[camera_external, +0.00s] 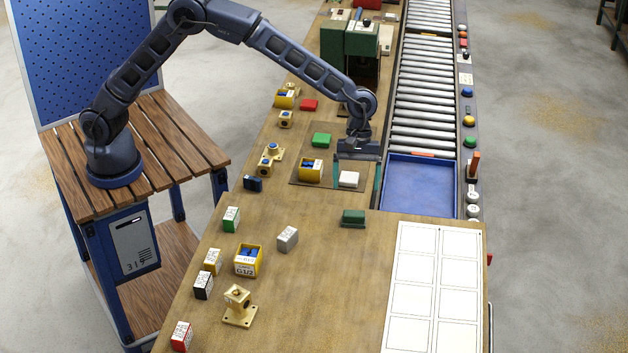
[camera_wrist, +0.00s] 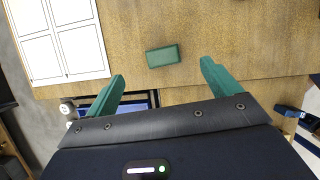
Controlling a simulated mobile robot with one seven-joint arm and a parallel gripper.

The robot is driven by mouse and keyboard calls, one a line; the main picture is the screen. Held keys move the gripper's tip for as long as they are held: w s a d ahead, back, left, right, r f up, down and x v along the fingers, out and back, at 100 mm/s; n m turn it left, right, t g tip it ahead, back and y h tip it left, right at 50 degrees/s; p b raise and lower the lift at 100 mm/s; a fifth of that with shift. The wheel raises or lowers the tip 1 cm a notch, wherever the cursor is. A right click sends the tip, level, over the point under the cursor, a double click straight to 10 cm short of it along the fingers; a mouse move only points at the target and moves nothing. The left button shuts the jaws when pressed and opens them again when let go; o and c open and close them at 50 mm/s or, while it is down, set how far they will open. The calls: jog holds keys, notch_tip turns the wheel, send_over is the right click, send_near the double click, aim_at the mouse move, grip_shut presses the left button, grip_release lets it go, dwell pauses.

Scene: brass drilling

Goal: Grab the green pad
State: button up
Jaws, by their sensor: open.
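A dark green block (camera_external: 353,217) lies on the wooden bench, left of the white grid sheet. In the wrist view this block (camera_wrist: 162,55) lies just beyond my fingertips, roughly centred between them. A brighter green flat block (camera_external: 321,140) lies farther back on the bench, left of my wrist. I cannot tell by name which of these two is the green pad. My gripper (camera_external: 357,183) points down with its two teal fingers spread wide and nothing held; the wrist view also shows my gripper (camera_wrist: 160,78) open. A white block (camera_external: 348,178) appears between the fingers in the external view.
A blue tray (camera_external: 421,207) stands at the end of the roller conveyor (camera_external: 424,90), right of my gripper. A yellow bin (camera_external: 311,169) sits left of it. Several small boxes and a brass fitting (camera_external: 238,306) occupy the front left. The bench around the dark green block is clear.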

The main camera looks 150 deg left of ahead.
aim_at(354, 215)
jog(key=shift+s+x, duration=0.15)
jog(key=shift+x, duration=2.55)
jog(key=shift+s+x, duration=0.15)
jog(key=shift+x, duration=2.6)
jog(key=shift+a+f, duration=0.1)
jog(key=shift+a, duration=0.1)
jog(key=c, duration=1.1)
